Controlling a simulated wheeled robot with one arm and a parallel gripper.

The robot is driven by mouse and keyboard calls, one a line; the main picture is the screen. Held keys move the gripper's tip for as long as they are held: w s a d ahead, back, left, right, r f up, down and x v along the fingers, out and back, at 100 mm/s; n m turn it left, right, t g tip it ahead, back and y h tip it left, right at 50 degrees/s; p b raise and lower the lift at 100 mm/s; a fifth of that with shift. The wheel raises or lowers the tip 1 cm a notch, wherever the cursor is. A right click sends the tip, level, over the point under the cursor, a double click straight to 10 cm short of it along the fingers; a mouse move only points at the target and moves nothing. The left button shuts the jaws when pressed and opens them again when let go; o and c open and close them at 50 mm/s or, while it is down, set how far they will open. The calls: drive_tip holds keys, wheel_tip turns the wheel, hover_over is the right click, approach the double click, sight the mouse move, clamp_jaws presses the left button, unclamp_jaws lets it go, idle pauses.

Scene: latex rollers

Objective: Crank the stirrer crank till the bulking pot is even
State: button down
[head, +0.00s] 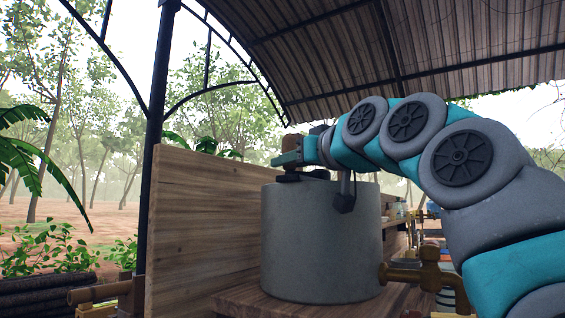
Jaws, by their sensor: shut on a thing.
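The bulking pot (318,245) is a large grey cylinder standing on a wooden bench. The stirrer crank shows only in part above its rim, with a brown grip (297,158) at the upper left. My gripper (290,159) is over the pot's top left side, shut on the crank's grip. The inside of the pot cannot be seen from this low angle. A brass tap (428,272) sits at the pot's lower right.
A tall wooden board (205,225) stands behind and left of the pot. A dark post (157,130) rises at the left under the corrugated roof (350,50). Several small items stand farther back at the right, beyond the pot.

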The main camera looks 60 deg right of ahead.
drive_tip(key=shift+r, duration=0.15)
drive_tip(key=c, duration=0.6)
unclamp_jaws()
drive_tip(key=shift+s, duration=0.1)
drive_tip(key=b+v, duration=0.1)
drive_tip(key=v, duration=0.6)
drive_tip(key=shift+s+a, duration=0.15)
drive_tip(key=shift+s, duration=0.2)
